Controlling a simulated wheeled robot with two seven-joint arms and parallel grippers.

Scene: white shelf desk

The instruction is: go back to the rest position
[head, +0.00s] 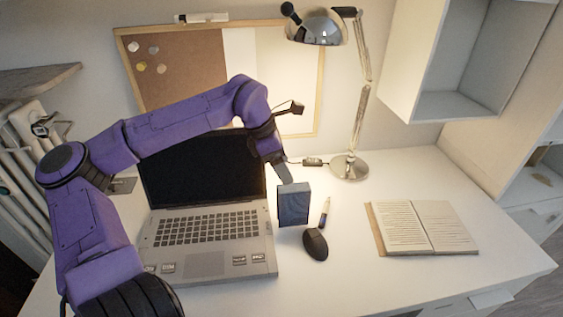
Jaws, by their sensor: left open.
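My left arm comes in from the left and arches over the laptop. Its gripper (282,172) points down just above a small dark blue box (294,206) that stands upright on the desk. The jaws are open, and the gap between fingers and box is hard to judge from this angle. My right gripper is not in view.
An open laptop (205,230) is on the white desk (350,285). A black mouse (315,244) and a marker (325,211) lie right of the box. A chrome lamp (349,166) stands behind. An open book (425,228) lies right. The desk's front right is clear.

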